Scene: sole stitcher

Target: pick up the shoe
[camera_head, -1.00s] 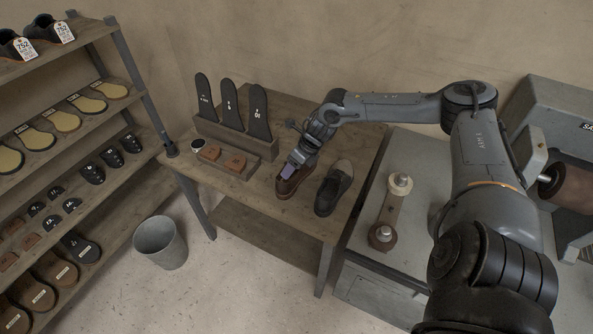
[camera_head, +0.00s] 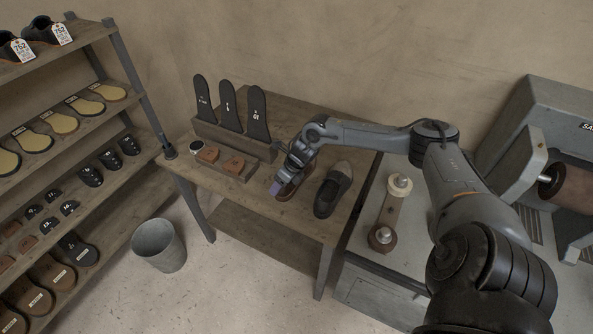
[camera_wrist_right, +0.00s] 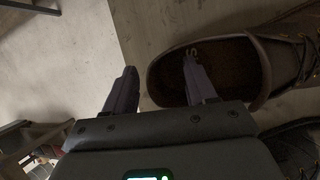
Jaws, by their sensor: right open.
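A brown shoe (camera_head: 296,184) stands on the wooden table, mostly hidden by my right gripper in the head view. My right gripper (camera_head: 276,189) is low over its near left side. In the right wrist view the gripper (camera_wrist_right: 160,85) is open, with one finger over the opening of the brown shoe (camera_wrist_right: 228,62) and the other outside its wall. I cannot tell whether the fingers touch it. A dark grey shoe (camera_head: 333,190) stands on the table just right of the brown one. My left gripper is not in view.
The wooden table (camera_head: 262,222) has a rack of upright black soles (camera_head: 231,106) at the back and a tray (camera_head: 242,172) of brown pieces at left. A bucket (camera_head: 159,245) stands on the floor. Shelves (camera_head: 85,112) are at left, a grey machine (camera_head: 556,110) at right.

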